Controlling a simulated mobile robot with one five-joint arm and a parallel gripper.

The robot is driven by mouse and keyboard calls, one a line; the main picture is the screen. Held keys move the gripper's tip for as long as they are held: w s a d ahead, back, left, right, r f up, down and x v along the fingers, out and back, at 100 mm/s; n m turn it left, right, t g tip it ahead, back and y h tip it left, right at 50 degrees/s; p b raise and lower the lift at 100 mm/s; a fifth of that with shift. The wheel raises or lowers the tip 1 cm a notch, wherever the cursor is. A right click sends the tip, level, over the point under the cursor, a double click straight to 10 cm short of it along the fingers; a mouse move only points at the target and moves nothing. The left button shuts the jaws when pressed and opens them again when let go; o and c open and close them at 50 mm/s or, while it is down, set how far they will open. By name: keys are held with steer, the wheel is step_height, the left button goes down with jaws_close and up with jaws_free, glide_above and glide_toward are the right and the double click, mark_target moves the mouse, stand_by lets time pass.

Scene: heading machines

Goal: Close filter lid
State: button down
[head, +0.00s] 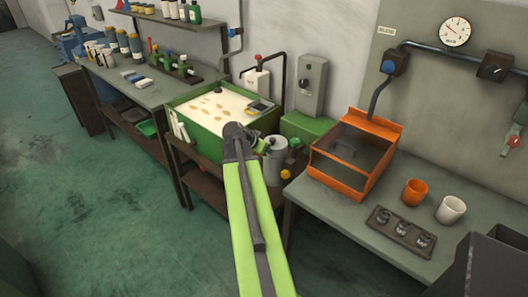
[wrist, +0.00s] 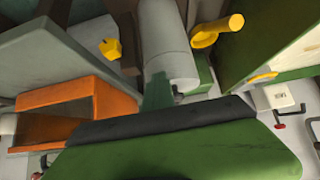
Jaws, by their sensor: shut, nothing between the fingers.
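A grey cylindrical canister (head: 276,160), which looks like the filter, stands between the green tank and the right-hand bench. It also shows as a grey cylinder (wrist: 165,40) at the top middle of the wrist view. A yellow handle (wrist: 215,32) shows beside the cylinder in the wrist view.
The green tank (head: 185,127) with a pale top stands left of the canister. An orange box (head: 385,127) with a dark window, two cups and a dark tray (head: 400,233) sit on the right bench. The floor at left is clear.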

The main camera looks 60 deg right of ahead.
steer(key=shift+a+f, duration=0.2)
steer(key=shift+f, duration=0.2)
